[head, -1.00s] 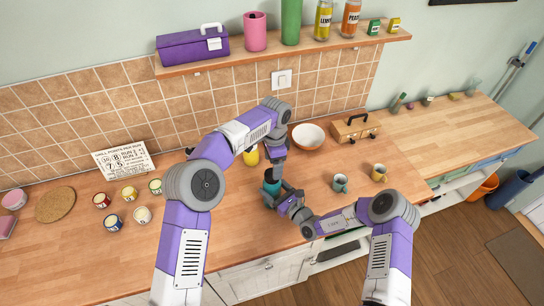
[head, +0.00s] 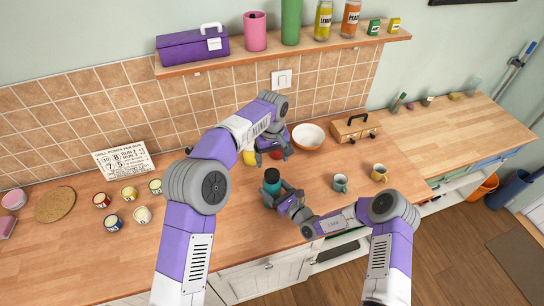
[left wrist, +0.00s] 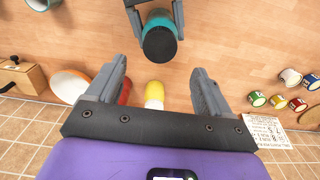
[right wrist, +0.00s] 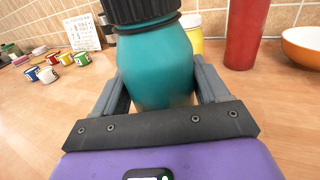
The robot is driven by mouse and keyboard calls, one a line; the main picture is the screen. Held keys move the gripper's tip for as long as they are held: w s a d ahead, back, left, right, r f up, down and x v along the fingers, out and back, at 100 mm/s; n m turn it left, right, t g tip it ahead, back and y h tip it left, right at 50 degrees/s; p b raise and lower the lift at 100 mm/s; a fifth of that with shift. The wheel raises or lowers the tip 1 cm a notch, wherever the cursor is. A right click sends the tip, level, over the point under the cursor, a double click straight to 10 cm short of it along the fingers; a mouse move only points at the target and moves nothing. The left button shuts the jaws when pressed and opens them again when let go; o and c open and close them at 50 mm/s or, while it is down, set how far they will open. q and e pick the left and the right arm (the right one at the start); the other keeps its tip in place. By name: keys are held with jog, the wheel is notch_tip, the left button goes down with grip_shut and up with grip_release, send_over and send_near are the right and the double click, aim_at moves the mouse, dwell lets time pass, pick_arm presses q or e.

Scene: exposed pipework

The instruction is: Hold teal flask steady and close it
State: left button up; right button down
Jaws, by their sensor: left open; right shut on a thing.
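The teal flask (head: 271,187) stands upright on the wooden counter, with a dark ribbed cap (right wrist: 145,12) on its top. The cap's round top (left wrist: 160,44) faces the left wrist view. My right gripper (head: 281,192) is shut around the flask's body, one finger on each side in the right wrist view (right wrist: 160,85). My left gripper (head: 272,157) is open and empty, behind and above the flask, apart from the cap. Whether the cap is fully tight cannot be told.
Behind the flask stand a yellow container (right wrist: 191,36) and a red one (right wrist: 243,35), both near my left gripper. A bowl (head: 308,136), a wooden box (head: 356,127) and two mugs (head: 340,183) are to the right. Several small tins (head: 113,222) stand left.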

aim_at(272, 173)
dwell(0.3)
pick_arm(q)
jog(key=shift+f, duration=4)
jog(key=c, duration=1.1)
jog(key=m, duration=0.5)
jog(key=shift+m, duration=0.3)
jog(key=m, duration=0.6)
jog(key=o, duration=1.2)
jog(key=shift+o, duration=0.2)
